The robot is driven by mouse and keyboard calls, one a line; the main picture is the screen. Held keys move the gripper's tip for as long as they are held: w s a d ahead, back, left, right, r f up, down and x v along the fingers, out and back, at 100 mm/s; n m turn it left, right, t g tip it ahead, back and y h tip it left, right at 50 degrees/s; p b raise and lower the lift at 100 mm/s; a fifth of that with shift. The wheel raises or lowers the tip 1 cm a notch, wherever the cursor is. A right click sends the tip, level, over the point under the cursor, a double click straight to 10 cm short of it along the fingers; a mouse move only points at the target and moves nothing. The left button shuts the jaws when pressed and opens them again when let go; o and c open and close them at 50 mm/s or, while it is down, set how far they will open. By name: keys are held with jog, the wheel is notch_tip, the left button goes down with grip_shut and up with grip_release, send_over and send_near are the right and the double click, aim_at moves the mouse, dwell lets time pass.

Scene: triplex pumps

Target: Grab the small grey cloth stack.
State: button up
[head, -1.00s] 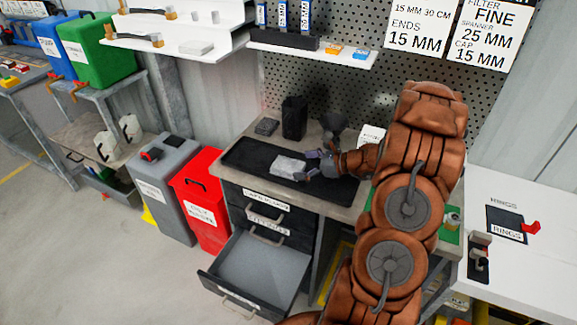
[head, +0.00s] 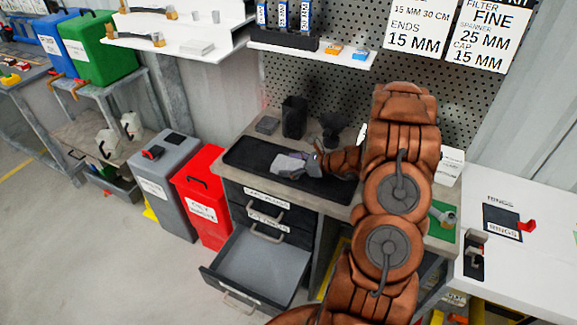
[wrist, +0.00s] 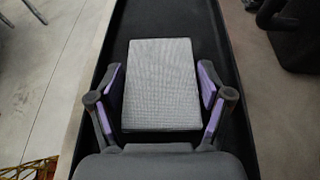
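In the wrist view the stack (wrist: 162,75) is a light grey, finely woven rectangle. My gripper (wrist: 160,84) is open, with one purple-padded finger on each side of the stack's near part. The fingers look close to its sides, with a narrow gap on the left; I cannot tell whether the right one touches. In the head view my gripper (head: 300,163) is low over the mat at the stack and partly covers its right side.
A dark grey block (head: 267,125) and a black holder (head: 294,117) stand behind the mat. An open drawer (head: 256,262) juts out below the bench. A red bin (head: 203,200) and a grey bin (head: 166,180) stand at left. A shelf (head: 320,58) hangs above.

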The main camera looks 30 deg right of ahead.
jog(key=c, duration=0.6)
jog(key=shift+r, duration=0.15)
